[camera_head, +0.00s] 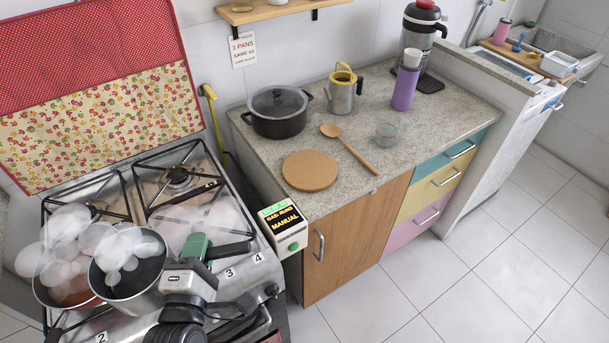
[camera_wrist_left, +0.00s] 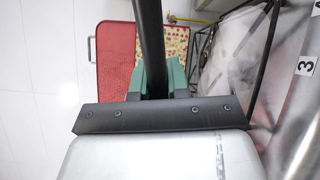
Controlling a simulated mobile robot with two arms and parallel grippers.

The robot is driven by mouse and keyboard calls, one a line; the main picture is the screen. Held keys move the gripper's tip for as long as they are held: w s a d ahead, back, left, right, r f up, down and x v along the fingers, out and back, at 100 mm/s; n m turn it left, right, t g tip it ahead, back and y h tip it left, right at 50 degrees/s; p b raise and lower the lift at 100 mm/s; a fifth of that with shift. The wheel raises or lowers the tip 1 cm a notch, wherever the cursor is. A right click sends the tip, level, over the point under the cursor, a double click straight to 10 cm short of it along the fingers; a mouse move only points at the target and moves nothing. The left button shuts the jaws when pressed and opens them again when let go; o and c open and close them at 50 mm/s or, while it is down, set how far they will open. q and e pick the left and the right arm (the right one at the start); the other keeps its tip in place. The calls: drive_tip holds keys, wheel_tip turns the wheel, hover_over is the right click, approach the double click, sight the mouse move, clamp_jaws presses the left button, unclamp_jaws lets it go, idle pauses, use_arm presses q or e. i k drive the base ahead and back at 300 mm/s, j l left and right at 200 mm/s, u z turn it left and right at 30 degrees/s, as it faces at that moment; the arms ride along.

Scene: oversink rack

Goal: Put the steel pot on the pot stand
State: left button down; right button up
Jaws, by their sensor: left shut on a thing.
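The steel pot (camera_head: 155,296) is at the front of the stove, with steam puffs over its dark inside. Its long black handle (camera_head: 232,250) points right. My left gripper (camera_head: 197,247), with green fingertips, is shut on this handle. In the left wrist view the black handle (camera_wrist_left: 150,40) runs between the green fingers (camera_wrist_left: 155,78). I cannot tell whether the pot's base touches the stove. The pot stand appears to be the round cork disc (camera_head: 310,170) on the counter, bare and to the right of the gripper. My right gripper is not in view.
Another steaming pan (camera_head: 48,294) is left of the steel pot. A gas box (camera_head: 283,226) stands between stove and counter.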

sight(330, 158)
drive_tip(key=i+l+u, duration=0.1)
drive_tip(key=u, duration=0.5)
drive_tip(key=i+l+u, duration=0.15)
drive_tip(key=l+u, duration=0.15)
drive_tip(key=l, duration=0.6)
drive_tip(key=i+l+u, duration=0.1)
drive_tip(key=l+u, duration=0.15)
drive_tip(key=l, duration=0.65)
